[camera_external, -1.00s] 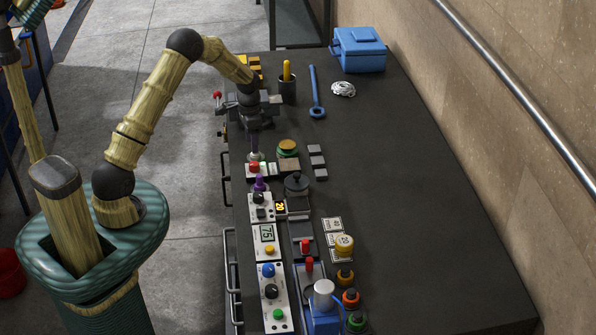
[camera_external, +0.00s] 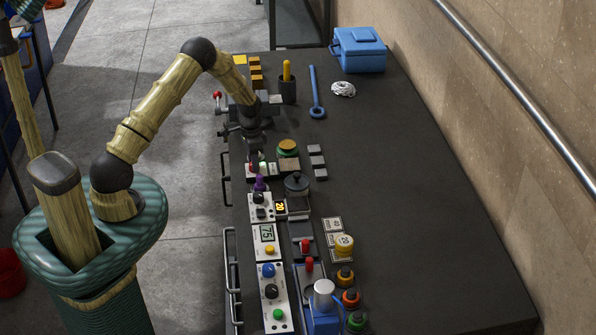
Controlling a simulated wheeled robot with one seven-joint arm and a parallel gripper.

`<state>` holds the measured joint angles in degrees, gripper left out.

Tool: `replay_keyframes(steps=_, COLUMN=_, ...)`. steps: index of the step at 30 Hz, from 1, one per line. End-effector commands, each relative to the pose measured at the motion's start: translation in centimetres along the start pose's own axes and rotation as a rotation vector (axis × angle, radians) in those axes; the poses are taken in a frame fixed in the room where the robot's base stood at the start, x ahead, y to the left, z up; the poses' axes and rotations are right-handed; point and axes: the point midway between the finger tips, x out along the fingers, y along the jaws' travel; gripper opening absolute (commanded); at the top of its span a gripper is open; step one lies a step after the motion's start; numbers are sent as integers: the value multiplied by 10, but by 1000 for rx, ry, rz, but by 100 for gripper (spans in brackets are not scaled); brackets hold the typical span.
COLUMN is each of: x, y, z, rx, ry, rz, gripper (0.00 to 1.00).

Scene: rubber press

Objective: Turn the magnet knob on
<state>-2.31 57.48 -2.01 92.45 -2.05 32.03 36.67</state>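My gripper (camera_external: 254,163) points down over the far end of the row of control panels. It covers most of a red button there. It is too small to tell whether its fingers are open or shut. A purple control (camera_external: 260,185) stands just in front of it, with a small pale tip beside the gripper; I cannot tell whether they touch. A white panel in front of that carries a black knob (camera_external: 261,212). Another black knob (camera_external: 271,291) sits on the nearest white panel between a blue and a green button. No label is readable, so I cannot tell which is the magnet knob.
A dark pot-like part (camera_external: 296,185) stands right of the panels. A blue machine (camera_external: 323,314) with a white cap is at the near end. A blue wrench (camera_external: 316,95) and blue toolbox (camera_external: 358,50) lie at the back. The table's right side is clear.

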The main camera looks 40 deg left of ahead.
Motion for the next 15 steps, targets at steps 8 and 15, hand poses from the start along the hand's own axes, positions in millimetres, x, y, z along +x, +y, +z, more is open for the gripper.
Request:
replay_keyframes(steps=8, x=1, y=0, z=0, rx=-32, ry=2, rz=-1, gripper=8)
replay_keyframes(steps=15, x=-1, y=0, z=0, rx=-97, ry=6, rz=0, gripper=8)
